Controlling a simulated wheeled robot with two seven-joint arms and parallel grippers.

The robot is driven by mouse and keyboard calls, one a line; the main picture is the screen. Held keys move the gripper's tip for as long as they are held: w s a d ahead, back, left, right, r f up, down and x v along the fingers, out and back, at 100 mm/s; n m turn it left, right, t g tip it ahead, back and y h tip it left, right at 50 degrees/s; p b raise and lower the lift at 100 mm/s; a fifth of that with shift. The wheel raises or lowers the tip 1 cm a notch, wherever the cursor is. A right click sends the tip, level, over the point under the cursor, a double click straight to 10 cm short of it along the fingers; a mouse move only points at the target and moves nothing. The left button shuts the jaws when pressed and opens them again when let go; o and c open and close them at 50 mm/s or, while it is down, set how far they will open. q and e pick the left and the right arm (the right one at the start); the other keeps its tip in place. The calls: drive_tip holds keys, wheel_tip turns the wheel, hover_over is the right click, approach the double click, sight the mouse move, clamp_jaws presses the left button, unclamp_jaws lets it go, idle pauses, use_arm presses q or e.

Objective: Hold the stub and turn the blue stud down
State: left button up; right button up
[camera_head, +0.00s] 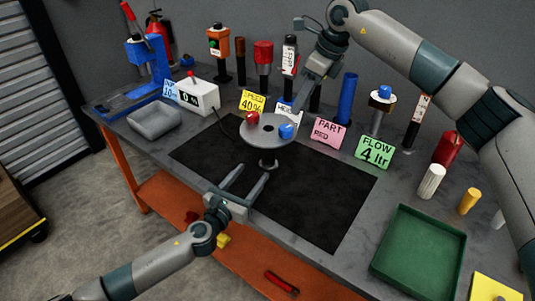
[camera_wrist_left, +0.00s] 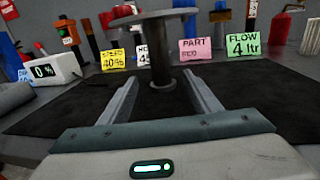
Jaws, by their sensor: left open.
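A round grey disc (camera_head: 268,132) sits on a short dark stub (camera_head: 267,160) standing on the black mat. The disc carries a red stud (camera_head: 252,118) at its left and a blue stud (camera_head: 286,131) at its right. My left gripper (camera_head: 253,172) is open and low over the mat, pointing at the stub. In the left wrist view the stub (camera_wrist_left: 162,62) stands centred between the lines of the fingers, at or just beyond their tips, with no contact visible. My right gripper (camera_head: 302,103) reaches down to the disc's far right edge near the blue stud; its finger gap is hidden.
Several bottles, posts and coloured cards, such as the pink card (camera_head: 327,133) and green card (camera_head: 375,152), line the back. A white display box (camera_head: 199,96) and grey tray (camera_head: 154,121) stand left. A green tray (camera_head: 418,250) lies right. The black mat (camera_head: 320,205) is otherwise clear.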

sight(265, 157)
use_arm(q)
drive_tip(key=x, duration=1.2)
drive_tip(key=shift+w+d, duration=0.1)
drive_tip(key=shift+w, duration=0.1)
